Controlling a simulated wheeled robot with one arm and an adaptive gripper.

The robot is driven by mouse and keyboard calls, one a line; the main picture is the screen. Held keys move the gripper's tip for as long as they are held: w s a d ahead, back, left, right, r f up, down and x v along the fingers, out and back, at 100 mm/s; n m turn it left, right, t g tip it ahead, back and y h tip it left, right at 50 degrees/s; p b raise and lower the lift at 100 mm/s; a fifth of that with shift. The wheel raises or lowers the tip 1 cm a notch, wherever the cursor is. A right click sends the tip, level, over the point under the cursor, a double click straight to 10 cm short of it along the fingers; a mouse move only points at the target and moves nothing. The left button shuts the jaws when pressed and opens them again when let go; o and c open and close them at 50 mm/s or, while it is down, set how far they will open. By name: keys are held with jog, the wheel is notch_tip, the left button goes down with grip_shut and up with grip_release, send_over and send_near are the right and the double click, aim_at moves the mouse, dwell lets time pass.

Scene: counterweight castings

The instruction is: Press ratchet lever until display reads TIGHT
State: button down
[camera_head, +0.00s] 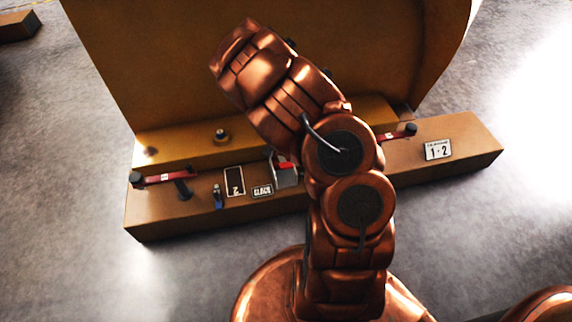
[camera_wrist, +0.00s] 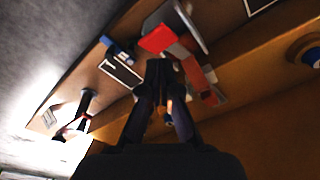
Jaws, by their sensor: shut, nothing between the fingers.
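The ratchet (camera_head: 285,172), a grey metal body with a red part, sits on the long tan block beside my arm in the head view. In the wrist view, its red part (camera_wrist: 157,39) and grey plate (camera_wrist: 186,22) lie just beyond my fingertips. The small display (camera_head: 262,190) left of the ratchet carries lettering that looks like SLACK. My gripper (camera_wrist: 166,68) is shut and empty, with its dark fingertips beside the ratchet's red and grey parts. I cannot tell whether they touch. My arm hides the gripper in the head view.
The tan block (camera_head: 160,222) also carries a red lever at left (camera_head: 165,178), another at right (camera_head: 398,133), a framed panel (camera_head: 234,182), a small blue-and-black part (camera_head: 218,197) and a 1·2 plate (camera_head: 438,150). A large ochre casting (camera_head: 165,60) stands behind. Floor in front is open.

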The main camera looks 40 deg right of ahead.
aim_at(285, 166)
jog(key=shift+w+d+f+b, duration=0.15)
jog(key=shift+f+b, duration=0.6)
jog(key=shift+f, duration=0.95)
jog(key=shift+d+f+b, duration=0.15)
jog(key=shift+f+b, duration=0.6)
jog(key=shift+f, duration=0.95)
jog(key=shift+f, duration=0.1)
jog(key=shift+f+b, duration=0.55)
jog(key=shift+f, duration=1.6)
jog(key=shift+a+r, duration=0.1)
jog(key=shift+s+a+r+b, duration=0.25)
jog(key=shift+s+a, duration=0.15)
jog(key=shift+a, duration=0.2)
jog(key=shift+s+a+r+b, duration=0.2)
jog(key=shift+s+a, duration=0.15)
jog(key=shift+a, duration=0.25)
